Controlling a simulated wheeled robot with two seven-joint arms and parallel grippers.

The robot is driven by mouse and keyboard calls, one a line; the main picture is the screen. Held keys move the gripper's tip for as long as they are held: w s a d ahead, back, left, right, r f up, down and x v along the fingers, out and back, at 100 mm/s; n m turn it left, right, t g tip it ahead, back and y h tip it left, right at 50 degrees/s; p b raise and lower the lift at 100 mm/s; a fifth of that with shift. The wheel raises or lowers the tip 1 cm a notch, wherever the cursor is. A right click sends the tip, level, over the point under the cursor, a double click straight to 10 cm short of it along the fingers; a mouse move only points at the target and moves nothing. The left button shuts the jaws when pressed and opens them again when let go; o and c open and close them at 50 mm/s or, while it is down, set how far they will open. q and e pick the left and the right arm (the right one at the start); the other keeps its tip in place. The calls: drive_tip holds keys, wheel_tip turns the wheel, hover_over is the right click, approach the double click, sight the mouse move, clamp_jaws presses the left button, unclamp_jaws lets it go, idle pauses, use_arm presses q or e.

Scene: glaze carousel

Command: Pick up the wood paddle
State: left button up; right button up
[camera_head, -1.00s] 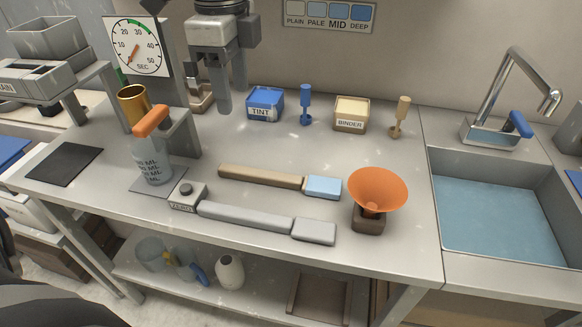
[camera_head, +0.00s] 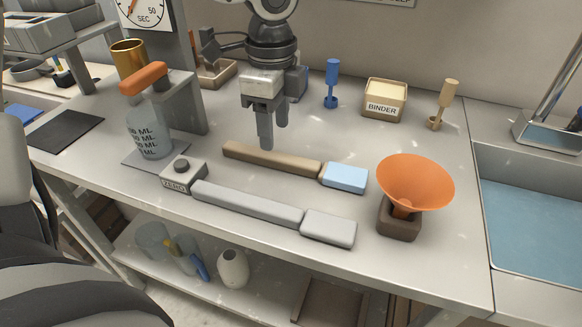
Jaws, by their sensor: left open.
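The wood paddle (camera_head: 270,159) lies flat on the grey worktop, its brown wooden handle to the left and a light blue block-shaped end (camera_head: 345,178) to the right. My left gripper (camera_head: 274,136) points down from above, its two fingers apart with nothing between them. In the picture its fingertips are just behind the handle's left half; the exact height above the worktop is hard to tell. The paddle is fully visible. My right gripper is not in view.
A grey paddle (camera_head: 248,203) lies in front, near the edge. An orange funnel (camera_head: 415,182) stands right of the blue end. A binder box (camera_head: 384,100) and two small upright tools (camera_head: 332,82) (camera_head: 443,104) are behind.

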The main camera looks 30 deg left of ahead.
sight(275, 155)
use_arm(q)
wheel_tip(275, 155, down, 2)
drive_tip(key=shift+f, duration=0.1)
drive_tip(key=f, duration=0.1)
drive_tip(key=f+b, duration=0.1)
drive_tip(key=f, duration=0.1)
drive_tip(key=shift+w+a+f, duration=0.25)
drive_tip(key=shift+a+f, duration=0.05)
drive_tip(key=shift+f, duration=0.4)
clamp_jaws()
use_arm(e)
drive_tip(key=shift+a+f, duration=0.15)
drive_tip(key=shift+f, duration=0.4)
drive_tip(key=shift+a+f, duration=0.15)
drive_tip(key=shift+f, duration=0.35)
